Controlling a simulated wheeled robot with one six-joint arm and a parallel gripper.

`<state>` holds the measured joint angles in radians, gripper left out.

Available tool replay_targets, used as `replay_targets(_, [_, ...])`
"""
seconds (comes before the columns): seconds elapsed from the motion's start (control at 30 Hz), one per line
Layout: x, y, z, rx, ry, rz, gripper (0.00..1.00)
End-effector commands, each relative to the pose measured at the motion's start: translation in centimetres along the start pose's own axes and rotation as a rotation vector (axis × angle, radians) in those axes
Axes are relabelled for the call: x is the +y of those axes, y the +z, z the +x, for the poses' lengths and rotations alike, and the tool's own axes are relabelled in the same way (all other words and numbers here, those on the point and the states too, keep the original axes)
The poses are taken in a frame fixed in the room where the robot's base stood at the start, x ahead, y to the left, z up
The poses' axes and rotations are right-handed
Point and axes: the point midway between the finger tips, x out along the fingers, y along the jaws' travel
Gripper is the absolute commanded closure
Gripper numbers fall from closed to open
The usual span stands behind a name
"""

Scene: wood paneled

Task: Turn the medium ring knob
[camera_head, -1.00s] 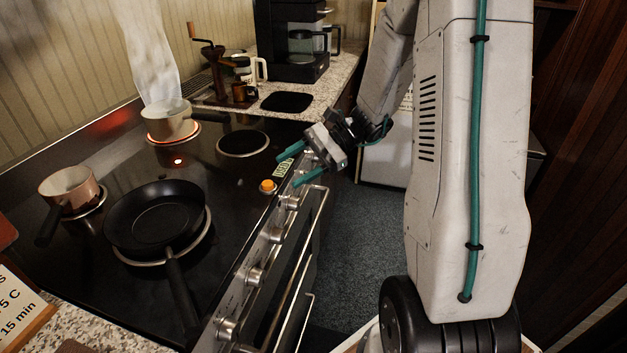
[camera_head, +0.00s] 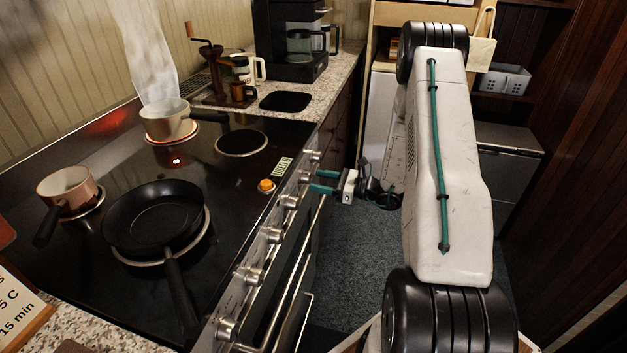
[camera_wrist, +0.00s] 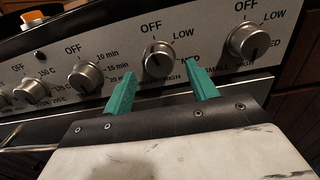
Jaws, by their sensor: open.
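A row of round silver knobs runs along the stove's front panel. In the wrist view, one knob (camera_wrist: 158,57) marked OFF, LOW and HIGH lies between my fingertips as seen from the camera; contact is not visible. Another OFF/LOW/MED knob (camera_wrist: 248,40) is to its right, with "SMALL" printed at its lower left. A knob with minute marks (camera_wrist: 85,77) is to the left. I cannot read which knob is for the medium ring. My gripper (camera_head: 320,181) is open, its two green fingers pointing at the panel; it also shows in the wrist view (camera_wrist: 160,72).
An oven handle bar (camera_head: 308,240) runs below the knobs. A black frying pan (camera_head: 160,215), a copper pot (camera_head: 67,190) and a steaming pot (camera_head: 166,120) on a glowing ring stand on the hob. An orange button (camera_head: 266,186) is on top. The carpeted aisle is clear.

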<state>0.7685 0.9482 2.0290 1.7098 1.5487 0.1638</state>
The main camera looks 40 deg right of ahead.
Motion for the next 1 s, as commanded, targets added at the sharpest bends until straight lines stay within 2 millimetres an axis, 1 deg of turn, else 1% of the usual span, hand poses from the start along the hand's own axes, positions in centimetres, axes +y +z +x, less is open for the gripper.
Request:
replay_targets(0.03, [0.1, 0.0, 0.8, 0.000, 0.003, -0.001, 0.42])
replay_targets(0.1, [0.0, 0.0, 1.6, 0.001, 0.003, -0.001, 0.42])
replay_targets(0.2, [0.0, 0.0, 2.4, 0.001, 0.001, -0.001, 0.42])
replay_targets(0.3, [0.0, 0.0, 2.7, 0.001, 0.001, -0.001, 0.42])
replay_targets(0.5, [0.0, 0.0, 2.7, 0.001, 0.001, -0.001, 0.42])
replay_targets(0.53, [0.0, 0.0, 2.7, 0.001, 0.001, -0.001, 0.45])
replay_targets(0.57, [0.0, 0.0, 2.7, 0.001, 0.001, -0.001, 0.53])
replay_targets(0.6, [0.0, 0.0, 2.7, 0.001, 0.001, -0.001, 0.64])
replay_targets(0.67, [0.0, 0.0, 2.7, 0.001, 0.001, -0.001, 0.81])
replay_targets(0.7, [0.0, 0.0, 2.7, 0.001, 0.001, -0.001, 0.87])
replay_targets(1.0, [0.0, 0.0, 2.7, 0.001, 0.001, -0.025, 0.87])
